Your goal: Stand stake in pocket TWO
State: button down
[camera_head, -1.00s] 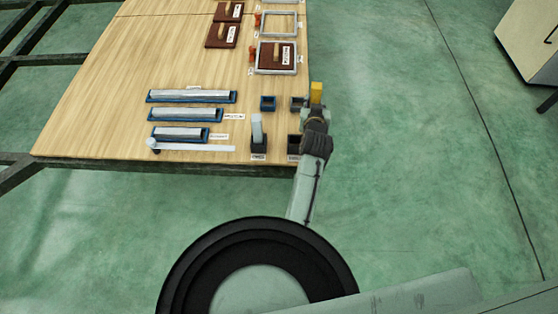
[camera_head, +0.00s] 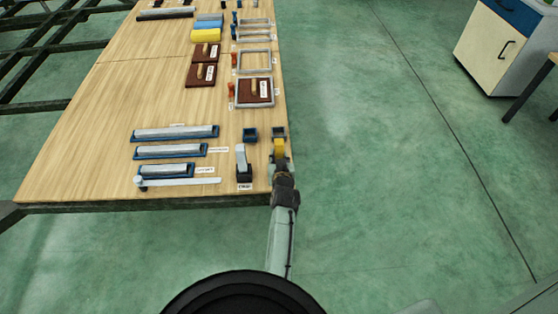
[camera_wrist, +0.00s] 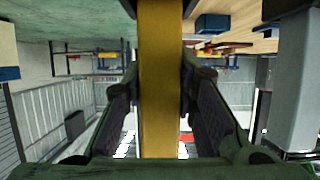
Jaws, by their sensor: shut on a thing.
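My gripper (camera_head: 281,168) is shut on a yellow stake (camera_head: 279,148) at the table's right front edge. In the wrist view the yellow stake (camera_wrist: 160,85) runs between both fingers; its upper end is cut off by the picture. Small dark pockets stand near this edge: a back left one (camera_head: 250,134), a back right one (camera_head: 278,131) just behind the stake, and a front left one (camera_head: 244,177) with a grey stake (camera_head: 241,157) standing in it. The front right pocket is mostly hidden by my gripper. I cannot tell whether the yellow stake touches a pocket. The pocket labels are too small to read.
Grey bars in blue trays (camera_head: 174,132) lie to the left on the wooden table (camera_head: 110,90). A pale rod (camera_head: 180,182) lies in front of them. Grey frames (camera_head: 254,60) and brown boards (camera_head: 201,75) lie farther back. A cabinet (camera_head: 500,45) stands at the far right.

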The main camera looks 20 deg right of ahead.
jog(key=shift+f, duration=0.85)
jog(key=shift+f, duration=0.2)
jog(key=c, duration=1.3)
grip_release()
